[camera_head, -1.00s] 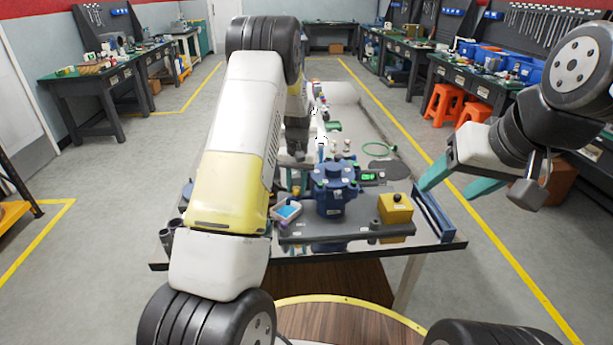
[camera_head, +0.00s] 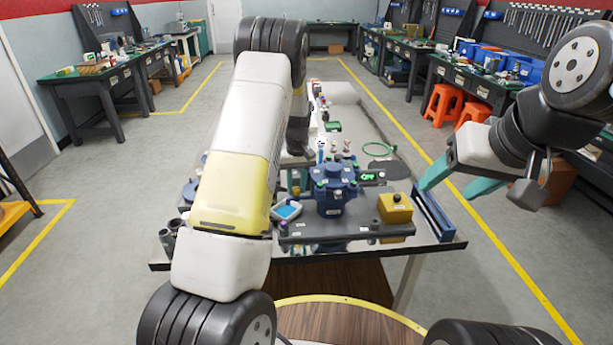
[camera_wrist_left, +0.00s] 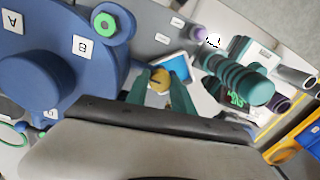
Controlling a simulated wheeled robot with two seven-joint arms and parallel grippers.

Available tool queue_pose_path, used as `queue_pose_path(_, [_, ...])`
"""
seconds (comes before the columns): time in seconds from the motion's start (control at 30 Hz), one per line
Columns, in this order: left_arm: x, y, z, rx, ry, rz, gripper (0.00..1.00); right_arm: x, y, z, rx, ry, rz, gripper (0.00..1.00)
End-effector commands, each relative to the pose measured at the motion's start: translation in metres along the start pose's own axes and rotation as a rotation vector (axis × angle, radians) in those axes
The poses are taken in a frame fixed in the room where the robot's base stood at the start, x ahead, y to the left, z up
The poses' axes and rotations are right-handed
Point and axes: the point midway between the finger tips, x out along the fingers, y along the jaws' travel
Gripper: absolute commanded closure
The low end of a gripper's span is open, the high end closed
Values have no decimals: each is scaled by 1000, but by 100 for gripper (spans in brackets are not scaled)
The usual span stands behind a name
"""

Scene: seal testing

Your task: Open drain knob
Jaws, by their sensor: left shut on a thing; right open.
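In the left wrist view, a small round brass-yellow knob (camera_wrist_left: 158,75) with a dark mark across it sits between the teal fingers of my left gripper (camera_wrist_left: 160,92). The gripper is shut on this knob, beside the big blue round housing (camera_wrist_left: 100,75) with lettered labels. In the head view the blue housing (camera_head: 333,190) stands on the bench, and my left arm hides the left gripper and the knob. My right gripper (camera_head: 455,180) is open and empty, in the air above the right edge of the bench.
A teal ribbed part (camera_wrist_left: 240,80) is close to the left gripper.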

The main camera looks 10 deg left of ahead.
Motion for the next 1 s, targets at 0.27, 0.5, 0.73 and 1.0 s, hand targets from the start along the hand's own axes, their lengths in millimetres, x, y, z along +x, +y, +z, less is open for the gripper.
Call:
queue_pose_path(0.27, [-1, 0, -1, -1, 3, 1, 52, 0, 0, 0, 0, 0, 0, 38])
queue_pose_path(0.5, [0, 0, 0, 0, 1, 1, 50, 0, 0, 0, 0, 0, 0, 38])
queue_pose_path(0.73, [-14, 1, -1, 0, 4, 3, 50, 0, 0, 0, 0, 0, 0, 38])
queue_pose_path(1.0, [-60, 0, -1, 0, 4, 3, 50, 0, 0, 0, 0, 0, 0, 38])
